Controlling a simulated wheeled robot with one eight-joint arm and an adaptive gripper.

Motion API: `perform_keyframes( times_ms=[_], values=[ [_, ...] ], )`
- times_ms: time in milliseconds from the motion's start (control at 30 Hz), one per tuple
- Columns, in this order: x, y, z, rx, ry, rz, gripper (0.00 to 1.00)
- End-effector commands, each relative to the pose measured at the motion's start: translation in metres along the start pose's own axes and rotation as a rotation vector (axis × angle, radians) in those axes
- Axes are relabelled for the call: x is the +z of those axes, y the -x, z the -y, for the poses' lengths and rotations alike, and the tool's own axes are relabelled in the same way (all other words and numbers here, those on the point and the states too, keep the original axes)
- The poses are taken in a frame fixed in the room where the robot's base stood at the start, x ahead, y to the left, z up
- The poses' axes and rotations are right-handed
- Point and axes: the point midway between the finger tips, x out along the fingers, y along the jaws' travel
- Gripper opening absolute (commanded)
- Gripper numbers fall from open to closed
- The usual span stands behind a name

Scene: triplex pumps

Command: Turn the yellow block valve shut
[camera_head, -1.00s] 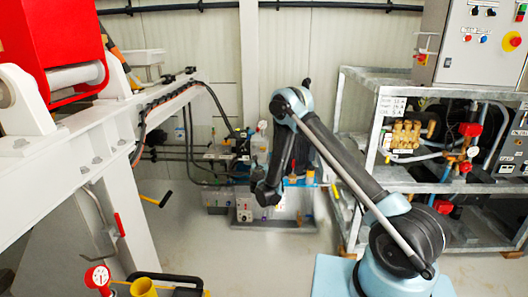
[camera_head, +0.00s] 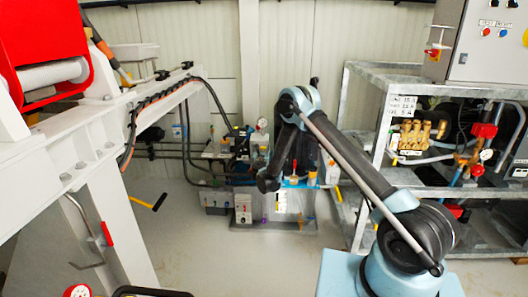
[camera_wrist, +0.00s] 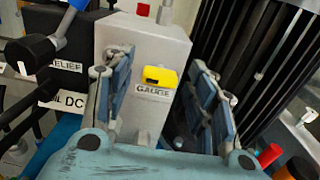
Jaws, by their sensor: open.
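A small yellow valve handle (camera_wrist: 160,77) sits on the face of a light grey block (camera_wrist: 150,45), just above a label reading GAUGE. In the wrist view my gripper (camera_wrist: 158,70) is open, with one blue-grey finger on each side of the yellow handle. The fingers look apart from the handle; the remaining depth is hard to tell. In the head view my gripper (camera_head: 268,184) is dark and small, in front of the low unit by the back wall. The yellow handle cannot be made out for certain there.
Black knobs and hoses (camera_wrist: 45,50) crowd the left of the wrist view, and a dark finned motor (camera_wrist: 262,60) stands at right. Red and orange caps (camera_wrist: 270,155) show low right. A steel pump frame (camera_head: 345,130) stands at right; a white beam (camera_head: 85,150) at left.

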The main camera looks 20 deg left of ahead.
Motion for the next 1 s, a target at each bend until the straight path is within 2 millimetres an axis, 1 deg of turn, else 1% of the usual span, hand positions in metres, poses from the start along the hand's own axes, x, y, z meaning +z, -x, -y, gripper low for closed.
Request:
perform_keyframes(
  times_ms=[167,200,267,300,400,767,1000],
  values=[
    [0.0001,0.0000,0.0000,0.000,0.000,0.000,0.51],
    [0.0001,0.0000,0.0000,0.000,0.000,0.000,0.49],
    [0.0001,0.0000,0.0001,0.000,0.000,0.000,0.35],
    [0.0001,0.0000,0.0001,0.000,0.000,0.000,0.26],
    [0.0002,0.0005,-0.0003,0.001,0.000,0.000,0.07],
    [0.0002,0.0007,-0.0002,0.000,-0.032,0.000,0.07],
    [0.0002,0.0007,0.0005,0.000,-0.161,0.001,0.07]
  ],
)
